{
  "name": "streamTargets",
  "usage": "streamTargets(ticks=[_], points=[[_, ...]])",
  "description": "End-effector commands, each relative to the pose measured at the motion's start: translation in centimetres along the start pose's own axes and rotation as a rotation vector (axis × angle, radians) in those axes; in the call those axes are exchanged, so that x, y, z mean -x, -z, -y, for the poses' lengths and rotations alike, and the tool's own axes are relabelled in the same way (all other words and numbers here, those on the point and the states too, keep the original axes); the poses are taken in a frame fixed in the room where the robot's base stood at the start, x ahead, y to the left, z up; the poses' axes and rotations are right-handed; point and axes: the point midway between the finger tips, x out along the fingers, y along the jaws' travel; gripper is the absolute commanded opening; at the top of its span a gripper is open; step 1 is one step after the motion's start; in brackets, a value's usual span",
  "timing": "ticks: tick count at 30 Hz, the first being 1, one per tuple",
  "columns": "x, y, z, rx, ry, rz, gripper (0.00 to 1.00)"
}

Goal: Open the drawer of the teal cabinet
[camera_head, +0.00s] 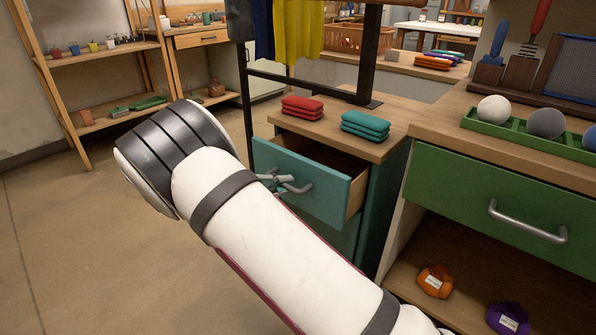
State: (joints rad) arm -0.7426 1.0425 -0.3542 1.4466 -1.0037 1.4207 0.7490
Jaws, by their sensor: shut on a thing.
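The teal cabinet (375,215) stands in the middle of the view with a wooden top. Its upper drawer (325,193) is pulled out partway, and its dark inside and wooden side show. My gripper (290,184) is at the drawer front, shut on the grey drawer handle (300,187). My white arm covers the lower left part of the cabinet and part of the gripper. A lower teal front (340,238) shows below the open drawer.
Folded red cloths (302,107) and folded teal cloths (365,126) lie on the cabinet top. A green cabinet (500,203) with a shut drawer stands close at right. A black rack (366,55) stands behind. Open floor (90,235) lies at left.

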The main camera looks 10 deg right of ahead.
Motion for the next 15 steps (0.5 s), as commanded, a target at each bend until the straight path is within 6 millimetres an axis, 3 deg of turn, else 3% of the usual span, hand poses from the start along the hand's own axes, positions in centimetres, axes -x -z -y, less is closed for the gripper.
streamTargets(ticks=[1,6,15], points=[[1.6,-0.5,0.2,0.004,0.0,-0.006,0.0],[5.9,-2.3,1.2,0.004,0.0,-0.007,0.0],[12.2,-5.0,2.6,0.003,-0.001,-0.004,0.0]])
